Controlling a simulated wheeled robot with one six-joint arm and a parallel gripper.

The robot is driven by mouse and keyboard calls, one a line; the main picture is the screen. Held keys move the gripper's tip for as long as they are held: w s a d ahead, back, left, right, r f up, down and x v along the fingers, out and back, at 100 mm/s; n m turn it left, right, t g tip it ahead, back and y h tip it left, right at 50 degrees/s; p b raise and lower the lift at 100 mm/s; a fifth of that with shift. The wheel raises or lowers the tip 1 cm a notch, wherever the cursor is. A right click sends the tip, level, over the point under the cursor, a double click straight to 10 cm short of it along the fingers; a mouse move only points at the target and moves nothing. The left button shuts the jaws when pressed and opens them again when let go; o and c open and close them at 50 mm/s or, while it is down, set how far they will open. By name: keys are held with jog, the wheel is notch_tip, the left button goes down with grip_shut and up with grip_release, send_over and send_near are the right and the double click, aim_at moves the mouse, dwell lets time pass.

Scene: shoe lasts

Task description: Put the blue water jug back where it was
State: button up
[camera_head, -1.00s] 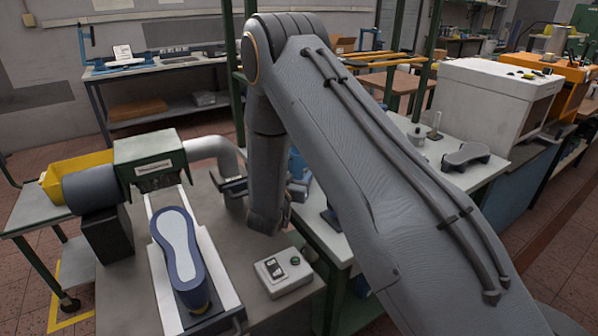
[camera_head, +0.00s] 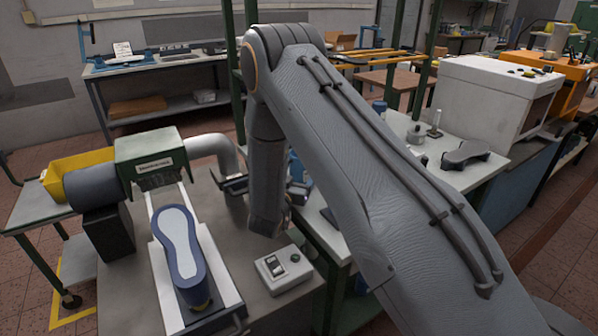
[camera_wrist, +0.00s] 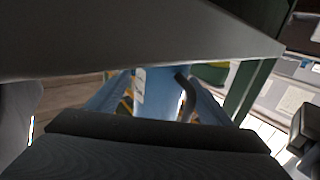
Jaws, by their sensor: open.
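The blue water jug (camera_wrist: 160,88) is in the middle of the wrist view, with a pale label on its left and a dark curved handle on its right. A dark bar in front hides its lower part. My gripper (camera_wrist: 160,125) is open, with the jug ahead of it; I cannot tell whether they touch. In the head view, my arm hides most of the gripper. A small patch of blue shows just right of the forearm there; I cannot tell whether it is the jug.
A grey slab edge (camera_wrist: 120,45) crosses the top of the wrist view. A grey bench (camera_head: 235,270) with a control box (camera_head: 283,270) and a shoe-last machine (camera_head: 155,160) stands at left. A white table (camera_head: 480,175) at right holds a dark last (camera_head: 466,153).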

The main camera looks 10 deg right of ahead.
aim_at(290, 162)
jog(key=b+v, duration=0.2)
jog(key=v, duration=0.5)
jog(key=shift+s+a, duration=0.3)
notch_tip(290, 162, up, 8)
jog(key=shift+w+d+f+b, duration=0.15)
jog(key=shift+b, duration=0.6)
jog(key=shift+w+f+n+g+y, duration=0.15)
jog(key=shift+y, duration=0.4)
jog(key=shift+w+f+n+g+y, duration=0.15)
jog(key=shift+w+y, duration=0.05)
jog(key=shift+y, duration=0.35)
jog(key=s+d+f+n+g+y, duration=0.1)
jog(key=s+g, duration=0.3)
jog(key=s, duration=0.6)
jog(key=s+d+f+n+g+y, duration=0.1)
jog(key=s+f+n+g+y, duration=0.1)
jog(key=s, duration=0.8)
jog(key=s+d+f+n+g+y, duration=0.1)
jog(key=s+n+g+y, duration=0.2)
jog(key=s+g, duration=0.4)
jog(key=s+y, duration=0.1)
jog(key=s, duration=0.3)
jog(key=shift+d+f+g+y, duration=0.25)
jog(key=shift+d+g+y, duration=0.05)
jog(key=shift+d, duration=0.1)
